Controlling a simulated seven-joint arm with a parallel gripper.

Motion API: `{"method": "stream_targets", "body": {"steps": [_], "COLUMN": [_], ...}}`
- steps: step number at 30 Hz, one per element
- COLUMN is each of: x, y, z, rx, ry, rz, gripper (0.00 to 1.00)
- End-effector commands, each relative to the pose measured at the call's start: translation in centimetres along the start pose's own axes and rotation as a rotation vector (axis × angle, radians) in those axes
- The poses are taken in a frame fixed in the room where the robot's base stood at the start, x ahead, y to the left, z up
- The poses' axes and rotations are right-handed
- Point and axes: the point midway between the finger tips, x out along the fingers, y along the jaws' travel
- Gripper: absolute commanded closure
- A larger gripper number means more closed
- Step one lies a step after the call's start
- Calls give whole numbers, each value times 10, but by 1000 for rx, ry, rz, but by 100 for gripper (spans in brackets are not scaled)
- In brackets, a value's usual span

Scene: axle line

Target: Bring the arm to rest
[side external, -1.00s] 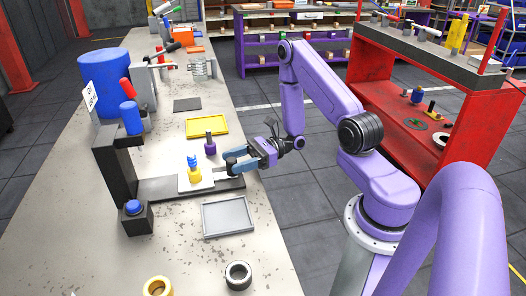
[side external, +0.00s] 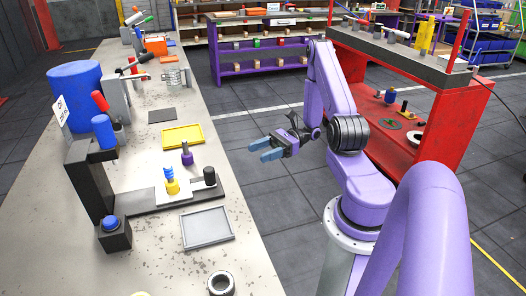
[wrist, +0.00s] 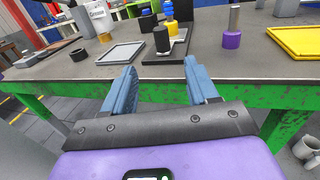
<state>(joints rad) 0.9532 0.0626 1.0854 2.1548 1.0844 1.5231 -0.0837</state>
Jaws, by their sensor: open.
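My gripper (side external: 258,149) is open and empty. It hangs beyond the right edge of the workbench, clear of everything on it. In the wrist view its two blue fingers (wrist: 160,68) are spread apart with nothing between them, pointing toward the bench. A black cylinder (side external: 209,177) stands upright on the right end of the black press base (side external: 150,201); it also shows in the wrist view (wrist: 161,40). A yellow and blue part (side external: 171,182) stands on a white plate (side external: 162,194) on the same base.
A purple piece with a grey peg (side external: 187,157), a yellow tray (side external: 183,137) and a grey tray (side external: 207,228) lie on the workbench (side external: 150,262). A dark ring (side external: 221,284) lies near the front. A red shelf (side external: 450,115) stands behind my arm. The floor between is clear.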

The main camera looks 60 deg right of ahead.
Motion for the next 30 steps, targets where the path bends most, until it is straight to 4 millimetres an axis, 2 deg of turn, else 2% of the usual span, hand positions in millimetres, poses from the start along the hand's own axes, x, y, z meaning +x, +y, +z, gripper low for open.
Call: {"method": "stream_targets", "body": {"steps": [10,14,17,21,24,30], "x": [1,15,35,62,76,92], "y": [1,9,24,55,79,122], "z": [1,6,15,27,34,46], "rx": [-4,-34,-88,-195,-284,-496], "ry": [3,34,82,162,213,297], "rz": [10,110,272,553,749,1123], "gripper": [42,42,42,42,42,42]}}
